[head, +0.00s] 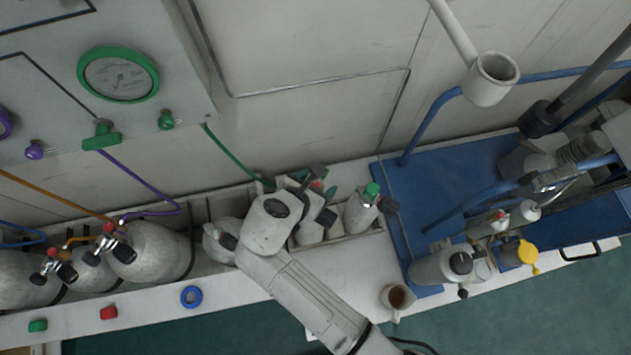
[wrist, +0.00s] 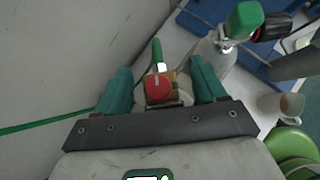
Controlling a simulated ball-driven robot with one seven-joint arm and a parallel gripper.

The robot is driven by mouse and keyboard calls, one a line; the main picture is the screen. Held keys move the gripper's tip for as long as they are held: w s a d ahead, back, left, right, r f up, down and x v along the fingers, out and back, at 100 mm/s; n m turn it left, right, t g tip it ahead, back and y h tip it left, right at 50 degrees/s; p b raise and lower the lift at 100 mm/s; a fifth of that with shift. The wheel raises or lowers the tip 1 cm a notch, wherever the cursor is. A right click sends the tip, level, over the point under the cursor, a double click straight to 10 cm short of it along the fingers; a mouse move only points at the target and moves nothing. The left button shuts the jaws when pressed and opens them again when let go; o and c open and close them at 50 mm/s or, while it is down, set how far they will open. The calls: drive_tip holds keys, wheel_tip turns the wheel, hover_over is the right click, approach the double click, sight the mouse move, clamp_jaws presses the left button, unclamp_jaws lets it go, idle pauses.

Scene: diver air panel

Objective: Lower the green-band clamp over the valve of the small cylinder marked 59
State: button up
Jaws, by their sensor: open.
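My gripper (wrist: 160,80) is open, its two teal fingers apart on either side of a brass fitting with a red knob (wrist: 158,88) and a green stem (wrist: 157,52). This looks like the green-band clamp; I cannot tell whether it sits on a valve below. In the head view my gripper (head: 318,186) is over the rack of small cylinders, partly hiding the fitting. A small grey cylinder (head: 359,214) with a green top and black knob stands to the right, and it also shows in the wrist view (wrist: 215,52). No 59 marking is legible.
A green hose (head: 232,153) runs from the gauge panel (head: 60,60) towards the rack. A blue mat (head: 400,190), a mug (head: 397,299) and a blue ring (head: 191,297) lie around. A white pipe end (head: 490,80) hangs above.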

drive_tip(key=v, duration=1.1)
drive_tip(key=shift+b, duration=0.3)
drive_tip(key=shift+f, duration=0.1)
